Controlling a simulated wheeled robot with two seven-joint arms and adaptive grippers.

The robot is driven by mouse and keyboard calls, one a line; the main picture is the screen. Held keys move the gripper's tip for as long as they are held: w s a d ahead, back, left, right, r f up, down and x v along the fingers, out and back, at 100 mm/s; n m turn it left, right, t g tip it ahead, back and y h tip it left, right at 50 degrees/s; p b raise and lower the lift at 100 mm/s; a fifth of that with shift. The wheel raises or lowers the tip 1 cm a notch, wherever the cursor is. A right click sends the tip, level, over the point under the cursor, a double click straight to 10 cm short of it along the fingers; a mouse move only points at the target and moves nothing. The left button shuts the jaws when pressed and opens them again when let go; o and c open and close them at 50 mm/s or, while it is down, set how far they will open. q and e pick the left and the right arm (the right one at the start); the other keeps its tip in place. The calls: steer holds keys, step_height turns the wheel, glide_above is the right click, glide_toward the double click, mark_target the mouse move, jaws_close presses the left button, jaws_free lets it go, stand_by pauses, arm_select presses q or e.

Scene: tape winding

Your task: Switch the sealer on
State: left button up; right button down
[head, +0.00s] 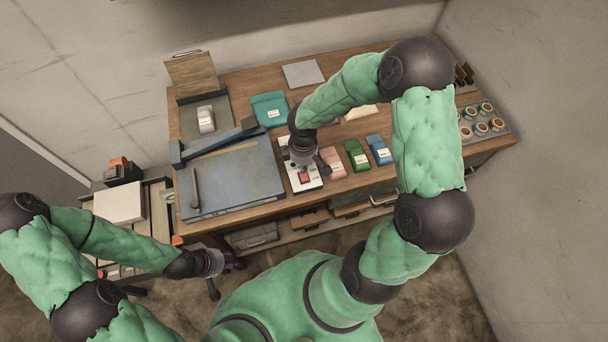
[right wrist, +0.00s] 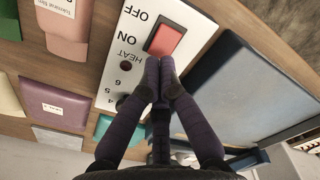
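The white control panel (head: 301,183) lies at the right side of the sealer, a flat blue-grey machine (head: 236,178) on the bench. Its red rocker switch (head: 304,176) also shows in the right wrist view (right wrist: 166,40), beside the printed OFF and ON. Which way the rocker is tilted I cannot tell. My right gripper (right wrist: 166,78) is over the panel, its fingertips together and empty, close to the ON end of the switch. Contact is unclear. My left gripper (head: 224,277) hangs in front of the bench, away from the panel, with its fingers apart and nothing visible between them.
Pink (head: 333,162), green (head: 357,155) and blue (head: 379,149) labelled packets lie right of the panel. A teal packet (head: 269,109) lies behind. Several round tins (head: 481,129) stand at the far right. A HEAT lamp (right wrist: 125,66) sits beside the switch.

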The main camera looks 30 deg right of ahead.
steer(key=shift+f+b, duration=1.05)
steer(key=shift+f, duration=0.15)
stand_by(1.3)
steer(key=shift+r, duration=0.15)
steer(key=shift+r+p, duration=2.8)
steer(key=shift+r, duration=0.6)
